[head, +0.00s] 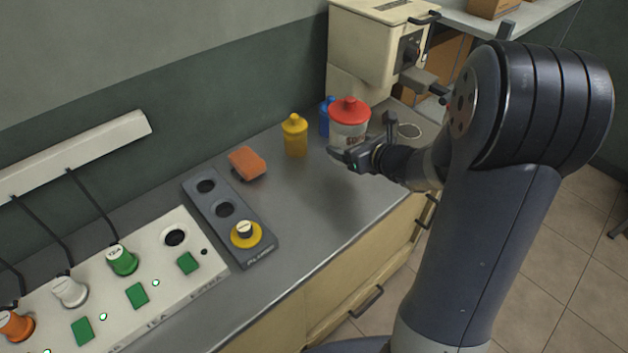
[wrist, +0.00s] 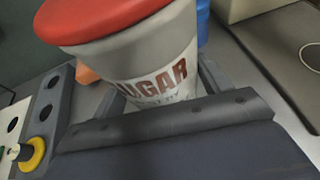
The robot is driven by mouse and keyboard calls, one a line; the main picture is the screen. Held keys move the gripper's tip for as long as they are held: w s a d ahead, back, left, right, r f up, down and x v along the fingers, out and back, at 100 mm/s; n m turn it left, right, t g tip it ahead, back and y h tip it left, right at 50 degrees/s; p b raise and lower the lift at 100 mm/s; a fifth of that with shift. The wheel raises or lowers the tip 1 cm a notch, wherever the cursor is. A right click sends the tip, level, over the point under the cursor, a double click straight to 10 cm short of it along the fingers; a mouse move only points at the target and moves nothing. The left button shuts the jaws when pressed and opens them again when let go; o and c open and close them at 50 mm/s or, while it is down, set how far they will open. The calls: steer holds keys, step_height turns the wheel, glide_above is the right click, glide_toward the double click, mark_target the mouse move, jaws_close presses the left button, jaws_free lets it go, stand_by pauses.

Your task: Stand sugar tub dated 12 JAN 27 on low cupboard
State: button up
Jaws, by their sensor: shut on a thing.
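A white sugar tub with a red lid (head: 349,112) is at the far end of the counter in the head view. In the wrist view the tub (wrist: 150,65) fills the upper middle, tilted in the picture, with "SUGAR" in dark red. A smaller line under it is partly hidden by my gripper, and I cannot read a date. My gripper (head: 356,152) is shut on the tub low on its body; its jaws also show in the wrist view (wrist: 160,95). I cannot tell whether the tub's base touches the counter. I cannot pick out the low cupboard for sure.
A yellow-lidded jar (head: 295,138) and a blue container (head: 326,117) stand close by the tub. A cream machine (head: 375,45) is behind it. An orange sponge (head: 247,163), a grey holder (head: 228,215) and a switch panel (head: 150,280) lie left. The counter's front strip (head: 320,235) is clear.

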mark_target(359, 136)
steer(key=shift+w+d+r+n+y+b, duration=0.3)
steer(key=shift+r+n+y+b, duration=0.25)
steer(key=shift+b, duration=0.7)
steer(key=shift+s+d+r+g+y+b, duration=0.15)
steer(key=shift+d+r+g+y+b, duration=0.4)
steer(key=shift+b, duration=0.7)
steer(key=shift+d, duration=0.1)
step_height(359, 136, down, 9)
steer(key=b, duration=0.3)
steer(key=shift+f, duration=0.15)
steer(key=shift+f, duration=0.15)
steer(key=o, duration=1.3)
steer(key=shift+s+f, duration=0.1)
